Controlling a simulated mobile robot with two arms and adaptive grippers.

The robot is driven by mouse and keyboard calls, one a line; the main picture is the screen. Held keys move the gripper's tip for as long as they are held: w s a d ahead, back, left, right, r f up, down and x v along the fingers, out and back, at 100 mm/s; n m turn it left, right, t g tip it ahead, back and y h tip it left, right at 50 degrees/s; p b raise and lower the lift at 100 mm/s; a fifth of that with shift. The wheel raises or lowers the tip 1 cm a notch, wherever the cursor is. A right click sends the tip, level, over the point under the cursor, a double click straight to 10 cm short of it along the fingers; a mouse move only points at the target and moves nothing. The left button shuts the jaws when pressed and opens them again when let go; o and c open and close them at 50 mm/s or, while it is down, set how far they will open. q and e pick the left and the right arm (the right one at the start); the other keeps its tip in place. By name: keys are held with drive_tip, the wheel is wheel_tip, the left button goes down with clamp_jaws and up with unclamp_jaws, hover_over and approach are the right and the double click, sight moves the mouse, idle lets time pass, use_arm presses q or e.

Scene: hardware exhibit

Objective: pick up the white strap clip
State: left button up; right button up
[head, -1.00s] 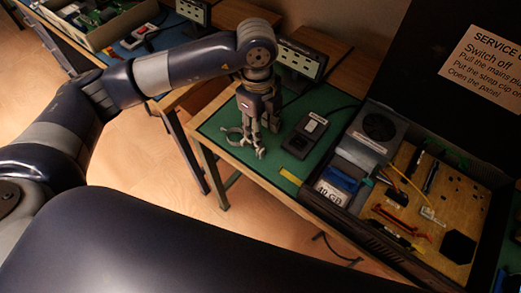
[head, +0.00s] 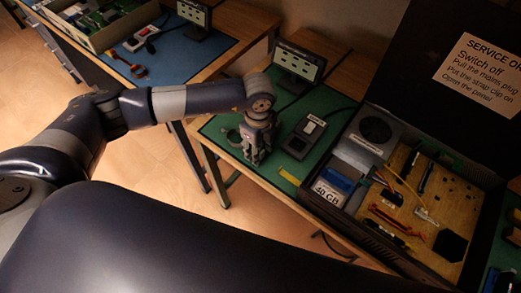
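My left gripper (head: 255,157) points down over the near left part of the green mat, with its fingertips at or just above the mat. The picture is too small and dark to tell whether its fingers are apart or hold anything. A pale grey curved band (head: 233,138), perhaps part of a strap, lies just left of the gripper and is partly hidden by it. I cannot make out a white strap clip for certain; it may be hidden behind the fingers. My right gripper is not in view.
A dark box with a white switch (head: 308,127) lies right of the gripper, with a small monitor (head: 299,63) behind. An open computer case (head: 368,246) stands to the right. A yellow strip (head: 288,175) lies at the mat's front edge. Another bench (head: 190,62) stands at the back left.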

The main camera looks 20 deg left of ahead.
use_arm(q)
drive_tip(key=c, duration=0.8)
